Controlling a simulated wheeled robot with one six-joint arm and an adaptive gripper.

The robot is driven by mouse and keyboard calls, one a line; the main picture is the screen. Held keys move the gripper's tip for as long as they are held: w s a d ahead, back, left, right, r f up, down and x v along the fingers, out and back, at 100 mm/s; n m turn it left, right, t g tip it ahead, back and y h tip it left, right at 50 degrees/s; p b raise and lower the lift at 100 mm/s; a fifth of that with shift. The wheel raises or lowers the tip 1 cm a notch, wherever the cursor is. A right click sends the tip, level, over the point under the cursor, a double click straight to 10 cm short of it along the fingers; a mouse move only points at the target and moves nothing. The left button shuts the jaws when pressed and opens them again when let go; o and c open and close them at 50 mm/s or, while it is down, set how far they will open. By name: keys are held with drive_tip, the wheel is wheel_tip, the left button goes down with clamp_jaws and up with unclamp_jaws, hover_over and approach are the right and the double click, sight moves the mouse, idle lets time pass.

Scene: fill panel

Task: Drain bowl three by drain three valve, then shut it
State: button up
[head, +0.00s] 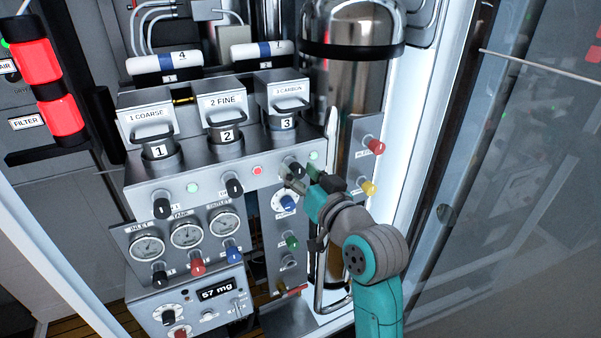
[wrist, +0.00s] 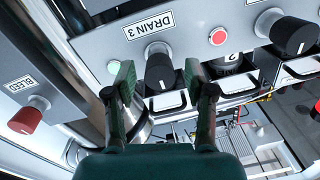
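Drain three valve is a black knob (wrist: 160,70) on the grey panel, under the label DRAIN 3, which appears upside down in the wrist view. In the head view, the knob (head: 291,167) is partly behind my gripper (head: 305,180). My gripper's green-padded fingers (wrist: 158,78) are open, one on each side of the knob, with gaps visible between pads and knob. Bowl three (head: 283,124), marked 3, is on the ledge above under the 3 CARBON housing (head: 279,95). Its contents cannot be seen.
A red lamp (head: 257,171) and a green lamp (head: 313,155) flank the drain three knob.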

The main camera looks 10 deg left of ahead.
clamp_jaws()
drive_tip(key=n, duration=0.4)
drive_tip(key=shift+a+n, duration=0.1)
drive_tip(key=shift+n, duration=0.3)
drive_tip(key=n, duration=0.4)
drive_tip(key=shift+s, duration=0.1)
drive_tip(key=n, duration=0.5)
drive_tip(key=shift+a+n+h, duration=0.1)
drive_tip(key=shift+n+h, duration=0.2)
drive_tip(key=shift+h, duration=0.1)
drive_tip(key=shift+f+n, duration=0.1)
drive_tip(key=shift+n, duration=2.1)
